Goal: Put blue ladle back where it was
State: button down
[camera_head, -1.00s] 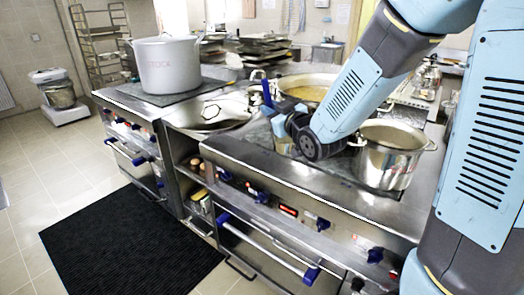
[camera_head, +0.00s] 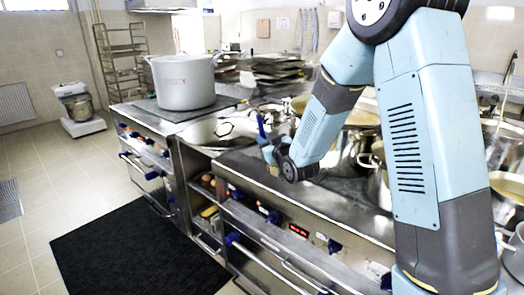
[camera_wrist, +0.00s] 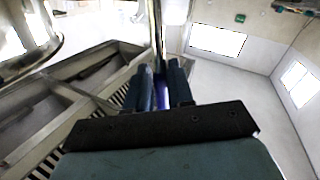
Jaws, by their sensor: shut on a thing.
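The blue ladle's handle (camera_head: 261,127) stands up from my gripper (camera_head: 268,150) in the head view, above the stove's worktop. In the wrist view, my gripper (camera_wrist: 162,88) is shut on the blue handle (camera_wrist: 161,92), with a finger on each side. A thin metal shaft (camera_wrist: 157,30) runs on from it toward the top of the picture. The ladle's bowl cannot be made out, and my forearm hides part of the area behind.
A large stockpot (camera_head: 185,82) stands on the left stove. A wide round pan (camera_head: 222,130) is on the worktop left of my gripper. Metal pots (camera_head: 378,185) stand to the right, partly behind my arm. The floor with a black mat (camera_head: 135,245) is clear.

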jog(key=shift+w+a+f, duration=0.25)
jog(key=shift+w+f, duration=0.3)
jog(key=shift+f, duration=0.15)
notch_tip(320, 180, down, 3)
jog(key=shift+w+f, duration=0.1)
jog(key=c, duration=1)
grip_release()
